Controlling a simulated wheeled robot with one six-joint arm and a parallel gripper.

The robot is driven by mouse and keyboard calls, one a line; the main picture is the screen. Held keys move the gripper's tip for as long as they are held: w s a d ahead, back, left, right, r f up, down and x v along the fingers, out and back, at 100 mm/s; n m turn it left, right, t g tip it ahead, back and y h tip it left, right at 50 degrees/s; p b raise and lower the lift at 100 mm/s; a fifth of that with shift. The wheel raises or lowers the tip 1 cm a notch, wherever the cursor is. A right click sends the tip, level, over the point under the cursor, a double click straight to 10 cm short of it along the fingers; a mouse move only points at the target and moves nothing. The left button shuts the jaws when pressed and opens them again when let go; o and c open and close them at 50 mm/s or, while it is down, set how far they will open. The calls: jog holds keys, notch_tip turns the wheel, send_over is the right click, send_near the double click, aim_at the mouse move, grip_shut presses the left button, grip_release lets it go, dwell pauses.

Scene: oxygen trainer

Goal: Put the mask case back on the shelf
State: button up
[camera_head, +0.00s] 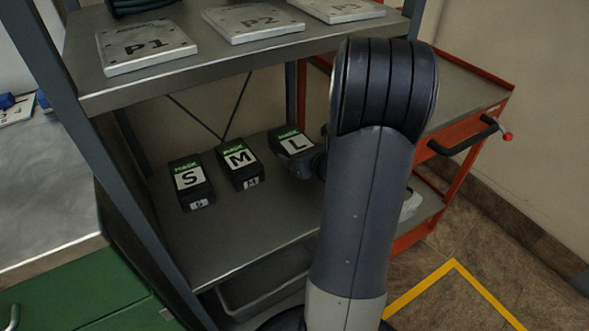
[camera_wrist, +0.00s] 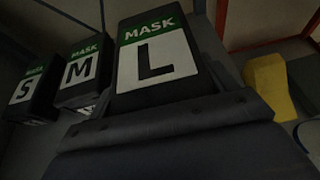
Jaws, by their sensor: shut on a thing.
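The mask case marked L (camera_head: 290,141) is black with a green and white label. It is at the right end of a row on the lower shelf (camera_head: 215,250). My gripper (camera_head: 314,160) is at its right side and shut on it; my arm hides most of the jaws. In the wrist view the L case (camera_wrist: 160,60) fills the middle, right beyond the gripper's dark edge. The cases marked M (camera_head: 240,163) and S (camera_head: 190,180) stand to its left. I cannot tell whether the L case touches the shelf.
The upper shelf (camera_head: 200,65) holds plates P1 (camera_head: 145,45), P2 (camera_head: 252,22) and P3 (camera_head: 338,8) above the cases. A shelf post (camera_head: 100,150) stands at left. A red cart (camera_head: 460,100) is at right. A yellow object (camera_wrist: 268,88) shows in the wrist view.

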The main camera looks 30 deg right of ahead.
jog(key=shift+f+b, duration=0.75)
jog(key=shift+f, duration=1.2)
jog(key=shift+f+b, duration=0.15)
jog(key=shift+b, duration=0.15)
jog(key=o, duration=1.3)
